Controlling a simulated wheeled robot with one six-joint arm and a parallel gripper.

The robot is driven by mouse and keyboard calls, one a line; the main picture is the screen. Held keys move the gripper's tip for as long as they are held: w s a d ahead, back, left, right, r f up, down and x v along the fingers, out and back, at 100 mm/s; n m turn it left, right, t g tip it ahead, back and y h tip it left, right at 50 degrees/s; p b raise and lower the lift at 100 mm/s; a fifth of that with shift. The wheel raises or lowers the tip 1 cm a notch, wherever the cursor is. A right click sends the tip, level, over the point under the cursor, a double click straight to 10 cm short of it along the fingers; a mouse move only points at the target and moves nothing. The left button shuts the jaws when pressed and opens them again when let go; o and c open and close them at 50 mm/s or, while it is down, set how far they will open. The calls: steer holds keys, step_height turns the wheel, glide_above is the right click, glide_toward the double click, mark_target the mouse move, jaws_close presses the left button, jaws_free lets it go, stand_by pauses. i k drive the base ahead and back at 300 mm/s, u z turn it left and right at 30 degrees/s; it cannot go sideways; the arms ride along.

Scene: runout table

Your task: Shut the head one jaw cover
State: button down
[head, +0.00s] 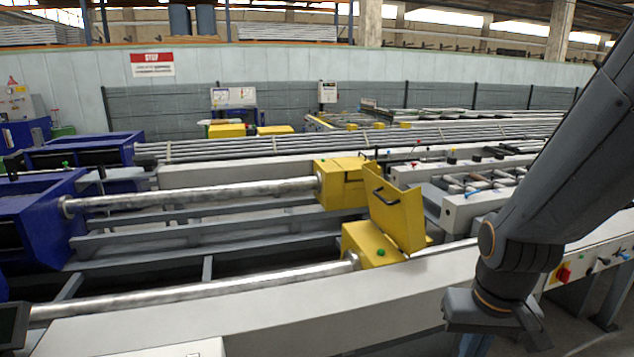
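A yellow jaw cover (399,215) with a dark handle stands raised, tilted up, on the nearer yellow head (369,243). I see no label telling which is head one. My gripper (494,328) is at the lower right, to the right of and nearer than the raised cover, and apart from it. Its fingers cannot be made out, and I see nothing held.
A long pale beam (270,322) runs along the front, below the nearer bar. Blue housings (38,222) stand at the left. A control panel (590,268) with a red switch is at the right. Racked tubes (330,140) lie behind. Open air separates my gripper from the cover.

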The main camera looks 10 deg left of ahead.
mark_target(400, 215)
steer(key=u, duration=0.4)
steer(key=i, duration=1.5)
steer(key=z, duration=0.75)
